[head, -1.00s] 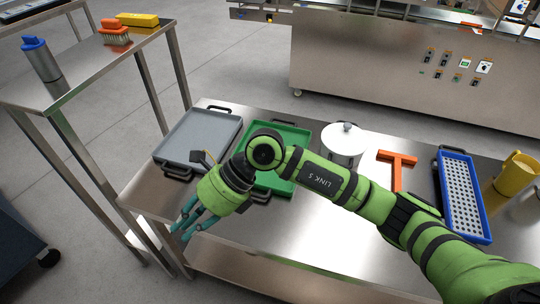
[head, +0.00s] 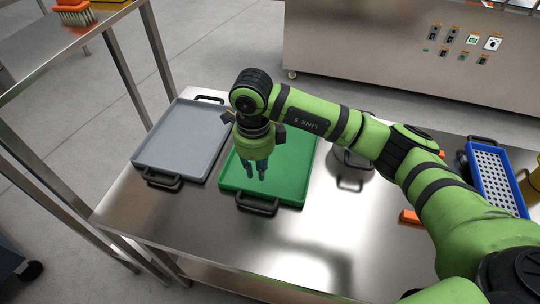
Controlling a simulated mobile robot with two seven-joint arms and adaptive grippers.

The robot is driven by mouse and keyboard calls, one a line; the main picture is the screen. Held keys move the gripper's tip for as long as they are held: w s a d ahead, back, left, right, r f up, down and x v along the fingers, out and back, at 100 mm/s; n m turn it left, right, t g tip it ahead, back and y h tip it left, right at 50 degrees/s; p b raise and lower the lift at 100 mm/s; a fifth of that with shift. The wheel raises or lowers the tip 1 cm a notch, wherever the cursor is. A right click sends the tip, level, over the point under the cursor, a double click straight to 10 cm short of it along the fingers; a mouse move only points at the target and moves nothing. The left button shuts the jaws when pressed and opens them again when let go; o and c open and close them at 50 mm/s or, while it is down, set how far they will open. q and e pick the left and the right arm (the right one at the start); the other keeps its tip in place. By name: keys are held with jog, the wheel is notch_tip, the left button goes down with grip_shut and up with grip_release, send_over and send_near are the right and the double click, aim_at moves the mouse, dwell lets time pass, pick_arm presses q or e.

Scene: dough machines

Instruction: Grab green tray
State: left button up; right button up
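The green tray (head: 291,182) lies flat on the steel table, with a black handle (head: 256,203) at its near edge. My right arm reaches in from the right and covers part of the tray's far side. My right gripper (head: 256,175) points down over the left part of the tray, behind the near handle in the picture. Its dark fingers look a little apart, with nothing seen between them. I cannot tell how high they are above the tray. My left gripper is out of view.
A grey tray (head: 186,140) lies close to the left of the green one. A blue perforated tray (head: 497,180) and an orange tool (head: 410,217) are to the right, partly behind my arm. The table's front (head: 300,245) is clear. A steel shelf stands at left.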

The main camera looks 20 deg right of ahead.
aim_at(259, 193)
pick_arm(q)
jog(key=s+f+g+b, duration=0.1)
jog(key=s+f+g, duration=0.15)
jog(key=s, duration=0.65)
pick_arm(e)
jog(key=f, duration=0.2)
jog(key=shift+s+f, duration=0.4)
notch_tip(259, 193, down, 4)
jog(key=p, duration=0.3)
jog(key=shift+s+d+r, duration=0.1)
notch_tip(259, 193, down, 2)
jog(key=shift+f, duration=0.3)
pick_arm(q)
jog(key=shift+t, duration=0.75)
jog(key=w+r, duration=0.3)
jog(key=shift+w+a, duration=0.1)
pick_arm(e)
grip_shut()
